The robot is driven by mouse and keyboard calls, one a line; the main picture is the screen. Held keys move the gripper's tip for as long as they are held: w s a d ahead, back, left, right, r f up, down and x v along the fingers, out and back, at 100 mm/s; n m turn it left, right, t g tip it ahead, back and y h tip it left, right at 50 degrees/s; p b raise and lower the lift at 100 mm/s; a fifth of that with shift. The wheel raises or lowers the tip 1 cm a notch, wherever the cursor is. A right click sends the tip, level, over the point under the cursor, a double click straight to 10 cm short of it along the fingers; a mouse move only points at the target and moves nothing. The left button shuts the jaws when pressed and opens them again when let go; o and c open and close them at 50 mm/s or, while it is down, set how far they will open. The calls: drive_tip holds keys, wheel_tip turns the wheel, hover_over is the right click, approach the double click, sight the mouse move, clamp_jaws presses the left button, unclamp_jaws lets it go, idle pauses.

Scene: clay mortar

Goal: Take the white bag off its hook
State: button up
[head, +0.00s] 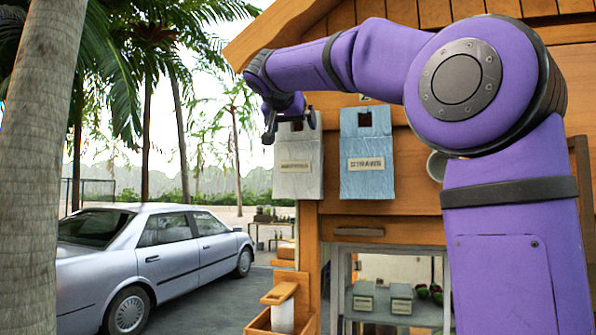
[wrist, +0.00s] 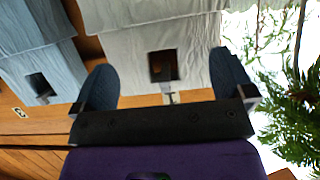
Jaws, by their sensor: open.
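The white bag (head: 298,172) hangs on the wooden wall, left of a blue bag (head: 366,160). It has a label on its front and a dark cut-out near its top. My gripper (head: 291,120) is at the top of the white bag in the head view. In the wrist view the white bag (wrist: 138,42) fills the upper middle. My gripper (wrist: 166,85) is open there, its two fingers on either side of the bag's dark cut-out. A small pale hook (wrist: 170,98) shows just by the cut-out. Whether the fingers touch the bag cannot be told.
The blue bag (wrist: 40,62) hangs close beside, at the left in the wrist view. Below the bags are a window opening (head: 390,290) and a wooden shelf (head: 280,292). A silver car (head: 150,255) and a palm trunk (head: 40,130) stand to the left.

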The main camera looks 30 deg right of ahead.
sight(298, 133)
drive_tip(key=x, duration=0.4)
drive_tip(key=shift+w+d+f, duration=0.2)
drive_tip(key=shift+w+d, duration=0.05)
drive_tip(key=c, duration=1)
drive_tip(key=shift+r, duration=0.2)
